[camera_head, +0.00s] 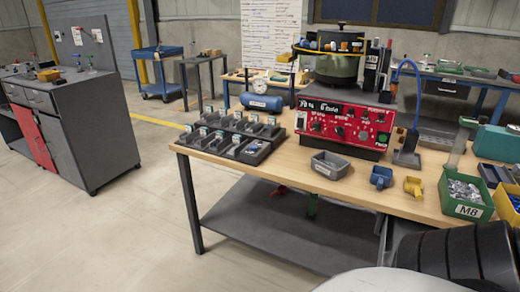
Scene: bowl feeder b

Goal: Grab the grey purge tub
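The grey purge tub (329,164) is a small open rectangular tub with a pale label on its front. It stands upright on the wooden workbench, near the front edge, just before the red control box (342,127). Its inside looks empty from here, though the bottom is hard to see. Nothing touches it from above. Neither of my grippers shows in the head view, so their state is hidden.
Blue (381,177) and yellow (413,187) cups stand right of the tub. Further right are a green M8 bin (467,208) of metal parts and a yellow bin (507,209). Black trays (251,152) stand left. Bare wood (290,168) lies left of the tub.

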